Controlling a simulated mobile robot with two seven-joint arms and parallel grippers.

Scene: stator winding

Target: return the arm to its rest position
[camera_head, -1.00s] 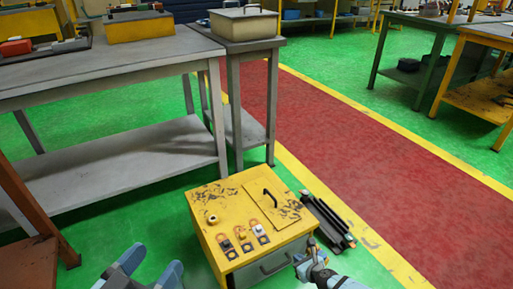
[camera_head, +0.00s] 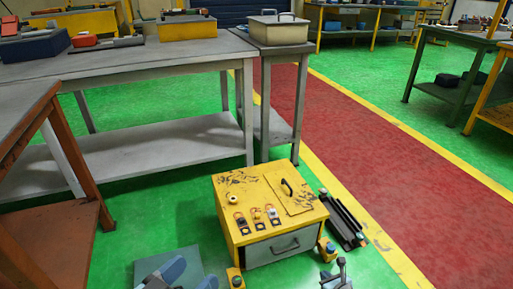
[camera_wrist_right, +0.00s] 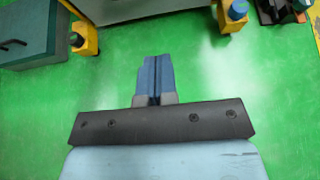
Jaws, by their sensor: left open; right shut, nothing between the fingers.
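My left gripper (camera_head: 188,278) is at the bottom edge of the head view, left of the yellow cabinet (camera_head: 235,187). Its two blue fingers are apart with nothing between them. My right gripper (camera_head: 340,268) is at the bottom of the head view, in front of the cabinet and to its right. In the right wrist view its blue fingers (camera_wrist_right: 154,80) are shut together and empty, over bare green floor. The rest of both arms is outside the head view.
The cabinet has a drawer with a handle (camera_head: 286,245) and small parts on top. Yellow blocks (camera_head: 326,250) stand at its front corners. Black bars (camera_head: 344,222) lie on its right. A grey workbench (camera_head: 140,66) stands behind, a brown table (camera_head: 60,180) at left.

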